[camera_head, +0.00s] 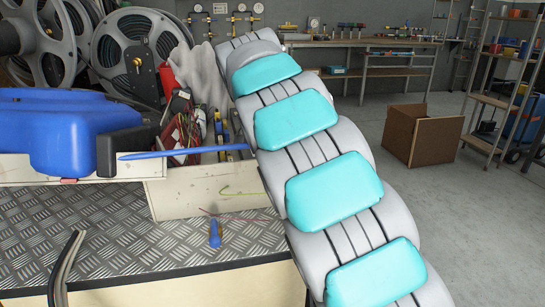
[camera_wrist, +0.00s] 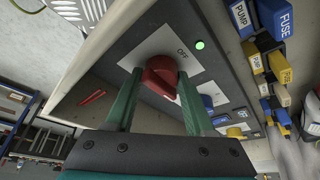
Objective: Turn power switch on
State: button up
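In the head view my arm runs up the middle, and neither the gripper nor the knob can be made out.
Wrist view: a blue knob (camera_wrist: 207,101) and a yellow knob (camera_wrist: 236,132) lie along the panel, with blue and yellow labelled fuse blocks (camera_wrist: 281,68) beside it. Head view: hose reels (camera_head: 138,55) stand back left, a cardboard box (camera_head: 422,135) sits right, and the grey floor there is open.

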jog(key=o, duration=0.4)
jog(key=shift+a, duration=0.2)
jog(key=shift+v, duration=3.9)
jog(key=s+d+h, duration=0.1)
jog(key=s+d, duration=0.3)
jog(key=d, duration=0.7)
jog(key=s+d, duration=0.3)
jog(key=d, duration=0.8)
jog(key=s+a+f+n+g+y, duration=0.1)
jog(key=s+a+f+n, duration=0.1)
jog(key=s+f, duration=0.5)
jog(key=s+a+f+n+g+y+p, duration=0.1)
jog(key=s+f, duration=0.6)
jog(key=s, duration=0.9)
jog(key=s+a+f+n+g+y+p, duration=0.1)
jog(key=s+a+f+n+g, duration=0.2)
jog(key=s+f, duration=0.4)
jog(key=shift+s+a+f+n+y, duration=0.15)
jog(key=shift+s+n, duration=0.1)
jog(key=shift+s, duration=1.1)
jog(key=shift+s+a+f+n+y, duration=0.15)
jog(key=shift+s+n, duration=0.1)
jog(key=shift+s, duration=1.05)
